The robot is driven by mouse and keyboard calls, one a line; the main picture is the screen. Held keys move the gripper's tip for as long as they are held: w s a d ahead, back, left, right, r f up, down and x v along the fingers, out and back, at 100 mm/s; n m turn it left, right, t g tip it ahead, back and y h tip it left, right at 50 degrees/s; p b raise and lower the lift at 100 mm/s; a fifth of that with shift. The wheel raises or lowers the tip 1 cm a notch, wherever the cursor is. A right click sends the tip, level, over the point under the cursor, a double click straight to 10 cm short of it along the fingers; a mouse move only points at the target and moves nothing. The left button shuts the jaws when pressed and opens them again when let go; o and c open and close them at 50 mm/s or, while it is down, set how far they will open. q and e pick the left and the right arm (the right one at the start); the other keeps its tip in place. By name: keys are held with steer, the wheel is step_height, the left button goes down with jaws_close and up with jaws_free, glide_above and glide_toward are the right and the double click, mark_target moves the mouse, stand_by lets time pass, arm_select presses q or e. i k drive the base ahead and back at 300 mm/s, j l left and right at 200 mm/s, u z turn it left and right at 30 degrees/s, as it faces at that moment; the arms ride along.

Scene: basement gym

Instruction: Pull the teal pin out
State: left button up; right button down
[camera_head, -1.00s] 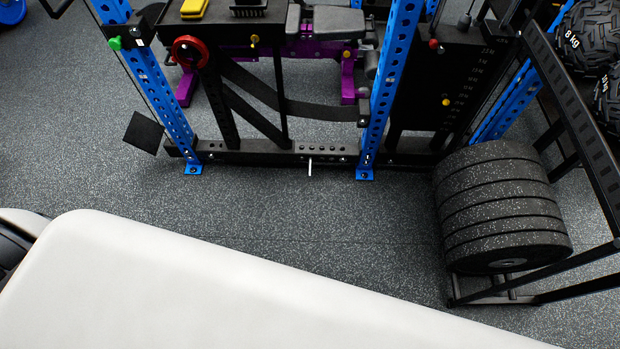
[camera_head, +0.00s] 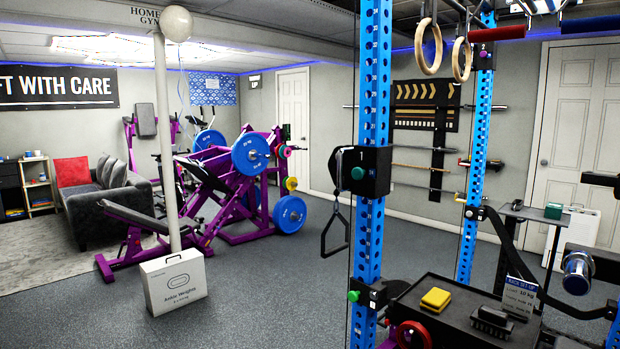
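A dark teal round knob (camera_head: 358,173) shows on the black carriage block (camera_head: 366,171) high on the near blue upright (camera_head: 372,90). It sits flush against the block's front, so it looks like the head of a pin set in it; the shaft is hidden. A brighter green knob (camera_head: 353,296) sits lower, on a black bracket at the same upright. A black strap handle (camera_head: 336,228) hangs left of the upright. Neither of my grippers is in view.
A black-topped stand (camera_head: 460,325) with a yellow block (camera_head: 435,300) and a black brush-like item (camera_head: 491,321) is right of the upright. A white box (camera_head: 174,282) stands at a pole on the left. Grey floor (camera_head: 270,310) between is clear.

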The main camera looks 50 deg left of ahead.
mark_target(358, 173)
steer(key=u, duration=1.35)
